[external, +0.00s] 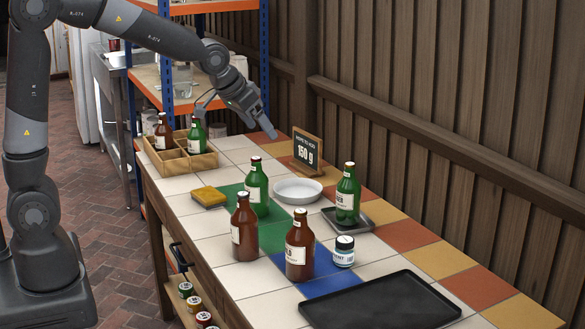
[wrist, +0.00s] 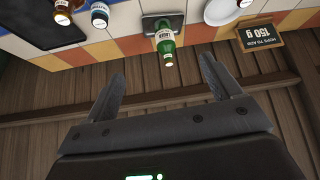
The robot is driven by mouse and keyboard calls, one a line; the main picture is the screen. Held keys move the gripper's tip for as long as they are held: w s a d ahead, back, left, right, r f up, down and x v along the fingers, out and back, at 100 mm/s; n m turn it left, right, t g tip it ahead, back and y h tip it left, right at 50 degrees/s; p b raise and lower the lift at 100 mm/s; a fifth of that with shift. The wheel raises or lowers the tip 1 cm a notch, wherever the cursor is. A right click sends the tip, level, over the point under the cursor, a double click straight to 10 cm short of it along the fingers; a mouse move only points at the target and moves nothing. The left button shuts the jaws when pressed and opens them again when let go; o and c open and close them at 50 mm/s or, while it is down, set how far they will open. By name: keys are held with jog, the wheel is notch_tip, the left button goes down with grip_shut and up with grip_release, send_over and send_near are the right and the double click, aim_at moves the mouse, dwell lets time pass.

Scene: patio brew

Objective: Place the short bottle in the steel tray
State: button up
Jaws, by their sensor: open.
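The steel tray (external: 367,224) is a small grey tray towards the wall side of the tiled table; it also shows in the wrist view (wrist: 149,26). A green bottle (external: 347,199) stands upright on it, also seen in the wrist view (wrist: 165,40). Other bottles stand on the tiles: a green one (external: 257,190), a brown one (external: 245,230) and another brown one (external: 300,248). I cannot tell for sure which is the short bottle. My gripper (external: 236,118) is open and empty, above the far end of the table; its fingers show in the wrist view (wrist: 163,72).
A wooden crate (external: 178,164) holds a brown and a green bottle at the far left.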

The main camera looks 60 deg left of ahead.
jog(key=s+d+r, duration=0.1)
jog(key=s, duration=1.4)
jog(key=s+d+r+m+g, duration=0.1)
jog(key=s+r, duration=0.1)
jog(key=s, duration=1.3)
jog(key=shift+h, duration=0.3)
